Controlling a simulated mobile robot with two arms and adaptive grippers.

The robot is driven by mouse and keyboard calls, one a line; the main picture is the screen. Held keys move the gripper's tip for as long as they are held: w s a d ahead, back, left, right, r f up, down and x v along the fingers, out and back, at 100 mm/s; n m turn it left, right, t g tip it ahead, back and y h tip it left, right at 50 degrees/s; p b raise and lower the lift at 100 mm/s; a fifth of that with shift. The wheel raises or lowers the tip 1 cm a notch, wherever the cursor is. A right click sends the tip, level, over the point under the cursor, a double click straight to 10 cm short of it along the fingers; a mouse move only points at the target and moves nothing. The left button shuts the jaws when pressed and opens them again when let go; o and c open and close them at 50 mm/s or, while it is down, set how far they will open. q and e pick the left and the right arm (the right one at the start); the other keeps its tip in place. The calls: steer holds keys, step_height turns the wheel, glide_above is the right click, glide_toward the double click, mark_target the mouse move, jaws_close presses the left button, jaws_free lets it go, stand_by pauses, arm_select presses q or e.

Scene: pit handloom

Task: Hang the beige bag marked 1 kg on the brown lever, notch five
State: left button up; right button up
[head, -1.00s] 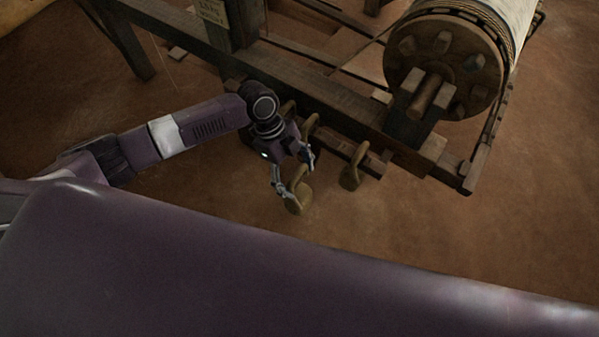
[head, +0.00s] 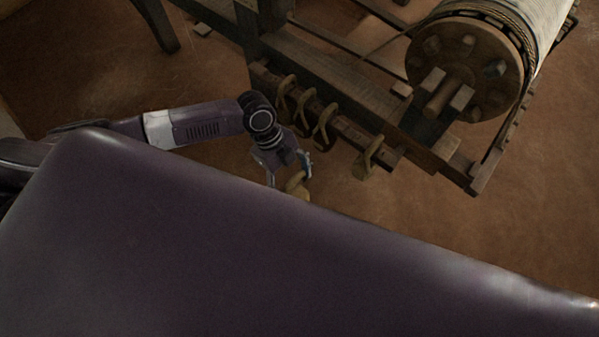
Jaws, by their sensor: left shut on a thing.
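My left gripper (head: 288,176) is shut on a beige bag (head: 297,185) by its top loop. Only the top of this bag shows; the edge of my own body hides the rest, and no mark can be read on it. The brown lever (head: 345,128) runs along the near side of the loom frame, up and right of my gripper. Several beige loops hang on the lever, three close together towards its left part and one hanging bag (head: 367,160) apart near its right end. The held bag is clear of the lever. My right gripper is not in view.
The loom's wooden frame beam (head: 320,65) lies behind the lever. A large wooden roller (head: 465,70) with rope and pale cloth stands at the upper right. The brown floor (head: 225,70) is clear left of the lever.

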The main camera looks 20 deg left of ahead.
arm_select(q)
steer(key=shift+s+a+r+p, duration=0.15)
steer(key=shift+s+a+p, duration=0.2)
steer(key=shift+s, duration=0.35)
steer(key=shift+s+a+r+p, duration=0.15)
steer(key=shift+s+p, duration=0.3)
steer(key=shift+s, duration=0.25)
steer(key=shift+s+a+r+p, duration=0.1)
steer(key=shift+s+a+p, duration=0.25)
steer(key=shift+s, duration=0.35)
steer(key=shift+s+p, duration=0.3)
steer(key=shift+s, duration=0.2)
